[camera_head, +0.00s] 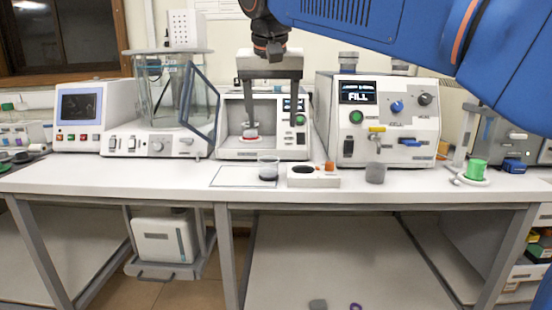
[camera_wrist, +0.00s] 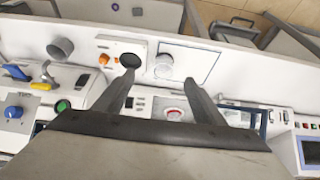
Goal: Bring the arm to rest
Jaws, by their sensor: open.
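My gripper (camera_head: 270,104) hangs in front of the middle machine (camera_head: 264,154) in the head view, its two fingers spread apart with nothing between them. My blue arm reaches in from the upper right. In the wrist view my gripper (camera_wrist: 160,84) is also open and empty, its fingers pointing over the bench toward a white block with a dark round hole (camera_wrist: 131,60) and a clear beaker (camera_wrist: 172,66). A small dish with a red rim sits inside the middle machine's open chamber. The fingers hide part of that machine.
A machine reading FILL (camera_head: 385,122) stands right; a glass-vessel machine (camera_head: 160,142) stands left.

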